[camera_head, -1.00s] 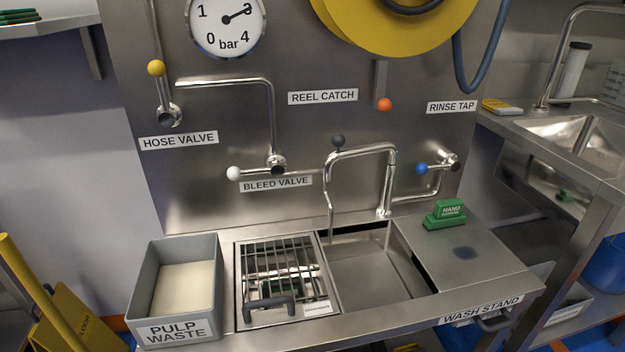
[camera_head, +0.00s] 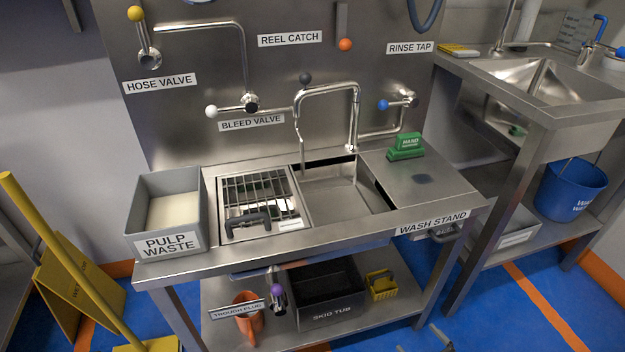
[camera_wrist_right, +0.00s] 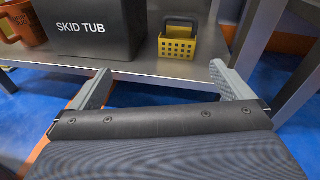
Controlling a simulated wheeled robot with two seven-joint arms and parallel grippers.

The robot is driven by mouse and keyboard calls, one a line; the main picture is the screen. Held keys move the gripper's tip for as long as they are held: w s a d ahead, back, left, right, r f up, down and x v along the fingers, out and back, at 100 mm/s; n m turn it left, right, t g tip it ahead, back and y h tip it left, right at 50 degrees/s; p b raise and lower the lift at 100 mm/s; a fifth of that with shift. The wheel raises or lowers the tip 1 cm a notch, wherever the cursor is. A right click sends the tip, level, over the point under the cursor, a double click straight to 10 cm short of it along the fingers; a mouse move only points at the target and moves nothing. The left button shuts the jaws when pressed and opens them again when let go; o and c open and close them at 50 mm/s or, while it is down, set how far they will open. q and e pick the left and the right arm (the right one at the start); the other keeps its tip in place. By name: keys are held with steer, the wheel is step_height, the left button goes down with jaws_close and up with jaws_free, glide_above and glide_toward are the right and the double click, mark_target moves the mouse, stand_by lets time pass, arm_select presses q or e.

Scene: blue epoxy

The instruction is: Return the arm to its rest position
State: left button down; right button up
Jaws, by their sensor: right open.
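My right gripper (camera_head: 422,339) shows only as fingertips at the bottom edge of the head view, in front of the wash stand. In the right wrist view my right gripper (camera_wrist_right: 163,72) is open, its two grey fingers wide apart with nothing between them. It points at the front edge of the lower shelf (camera_wrist_right: 165,76), with the black skid tub (camera_wrist_right: 90,30) and a yellow basket (camera_wrist_right: 178,48) beyond. The rest of my right arm is out of the head view. My left gripper is in neither view.
The wash stand (camera_head: 330,225) holds a grey pulp waste bin (camera_head: 203,215), a grated basin, a sink and a green block (camera_head: 406,147). Beneath are an orange mug (camera_head: 250,322) and a purple-knobbed trough plug valve (camera_head: 277,291). A blue bucket (camera_head: 568,190) stands right. A yellow floor sign (camera_head: 75,285) stands left.

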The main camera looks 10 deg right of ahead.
steer(key=w+a+r+n+g+y, duration=0.2)
steer(key=a+r+n+g+y, duration=0.3)
steer(key=r+n, duration=0.65)
steer(key=w+a+r+n+g+y, duration=0.2)
steer(key=a+r+n+g, duration=0.45)
steer(key=r, duration=0.95)
steer(key=s+a+r+n+t+h, duration=0.1)
steer(key=s+a+r+n+h, duration=0.25)
steer(key=s+r+n, duration=0.35)
steer(key=s+a+r+n+h, duration=0.3)
steer(key=s+r+n+h, duration=0.15)
steer(key=s+r, duration=0.4)
step_height(320, 180, up, 30)
steer(key=p, duration=3)
steer(key=shift+s+f+n+y+p, duration=0.15)
steer(key=shift+s+n+y+p, duration=0.15)
steer(key=shift+n+p, duration=0.1)
